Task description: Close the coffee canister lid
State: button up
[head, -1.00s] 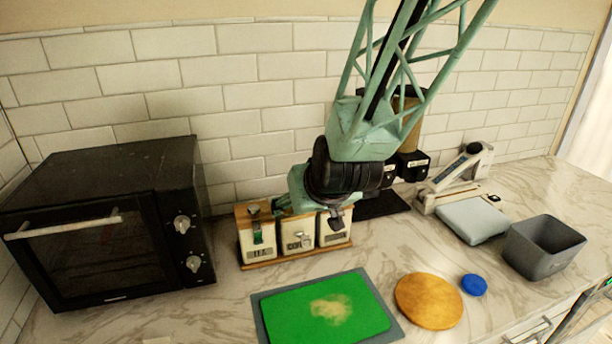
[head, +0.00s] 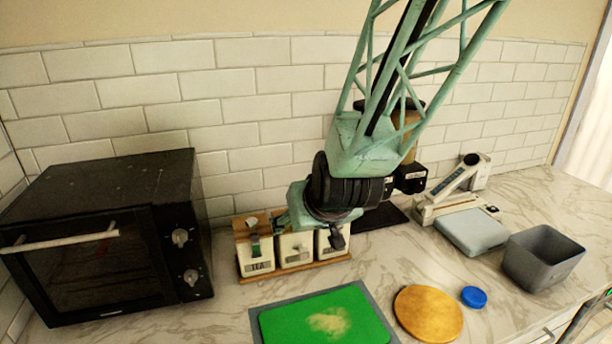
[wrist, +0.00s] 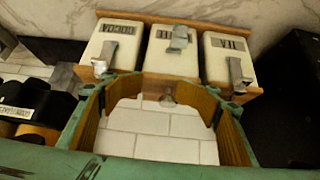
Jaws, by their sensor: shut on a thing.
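Three white canisters with wooden lids stand in a row in a wooden rack (head: 330,262). The coffee canister (head: 295,248) is the middle one; it also shows upside down in the wrist view (wrist: 172,62). Its metal clasp (wrist: 179,40) hangs lower on the front than its neighbours' clasps. My gripper (wrist: 165,83) is at the top of this canister, its curved, tan-padded fingers closed in around the wooden lid (wrist: 160,89).
The tea canister (head: 256,255) and cocoa canister (head: 330,243) stand close on either side. A black oven (head: 110,235) is at left and the tiled wall close behind. A green board (head: 325,320), round wooden board (head: 429,313), blue disc (head: 473,297) and grey bin (head: 543,258) lie in front and right.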

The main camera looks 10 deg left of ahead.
jog(key=s+r, duration=0.1)
jog(key=s+a+r, duration=0.1)
jog(key=shift+r, duration=0.3)
jog(key=c, duration=0.3)
jog(key=shift+w+d+r, duration=0.1)
jog(key=shift+d+r, duration=0.05)
jog(key=shift+d, duration=0.1)
jog(key=shift+s+r, duration=0.35)
jog(key=shift+s, duration=0.05)
jog(key=shift+d+r, duration=0.25)
jog(key=shift+s+d+r, duration=0.85)
jog(key=shift+r, duration=0.05)
jog(key=shift+s, duration=0.1)
jog(key=shift+d+r, duration=0.15)
